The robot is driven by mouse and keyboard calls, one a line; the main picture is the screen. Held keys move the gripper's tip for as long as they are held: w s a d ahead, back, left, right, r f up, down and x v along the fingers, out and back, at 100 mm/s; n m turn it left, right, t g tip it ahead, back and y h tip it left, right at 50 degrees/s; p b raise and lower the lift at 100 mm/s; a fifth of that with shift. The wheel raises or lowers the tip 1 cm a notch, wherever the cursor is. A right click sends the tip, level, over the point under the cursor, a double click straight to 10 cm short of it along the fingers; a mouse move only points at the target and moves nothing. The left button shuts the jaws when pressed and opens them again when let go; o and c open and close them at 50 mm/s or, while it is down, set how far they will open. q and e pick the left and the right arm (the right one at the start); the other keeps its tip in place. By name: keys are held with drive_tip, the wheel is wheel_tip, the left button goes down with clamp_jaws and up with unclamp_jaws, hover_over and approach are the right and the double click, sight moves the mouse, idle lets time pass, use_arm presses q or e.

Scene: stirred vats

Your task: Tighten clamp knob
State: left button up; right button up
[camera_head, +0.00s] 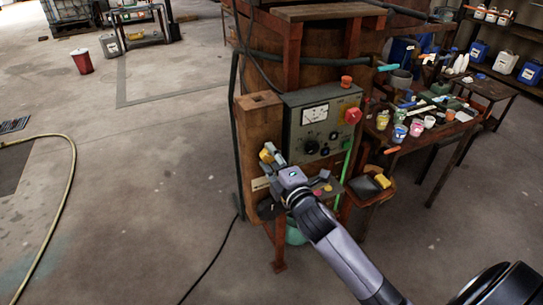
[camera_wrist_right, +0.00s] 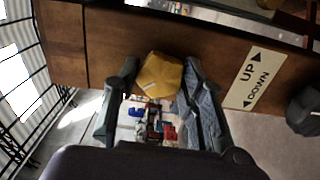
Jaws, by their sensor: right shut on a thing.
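The clamp knob is a yellow, many-sided knob (camera_wrist_right: 161,75) on the face of a brown wooden post. It also shows in the head view as a small yellow spot (camera_head: 267,154) on the post beside the control box. My right gripper (camera_head: 269,156) reaches up to it from the lower right. In the wrist view its two fingers (camera_wrist_right: 157,82) stand on either side of the knob, shut on it. The knob's shaft is hidden. My left gripper is not in view.
A label marked UP and DOWN (camera_wrist_right: 254,77) is on the post. The grey control box (camera_head: 320,122) with a dial and red knob is just right of the post. A cluttered table (camera_head: 413,141) stands farther right. The floor at left is mostly clear, with a yellow hose (camera_head: 55,215).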

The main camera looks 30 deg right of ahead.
drive_tip(key=m+p, duration=0.1)
drive_tip(key=m, duration=0.3)
drive_tip(key=shift+m, duration=0.3)
drive_tip(key=shift+f+m+p, duration=0.1)
drive_tip(key=shift+m+p, duration=0.6)
drive_tip(key=shift+m, duration=1.2)
drive_tip(key=o, duration=1.2)
drive_tip(key=shift+c, duration=0.2)
drive_tip(key=shift+s, duration=0.2)
drive_tip(key=s, duration=1.1)
drive_tip(key=shift+s+a, duration=0.3)
drive_tip(key=shift+a, duration=0.05)
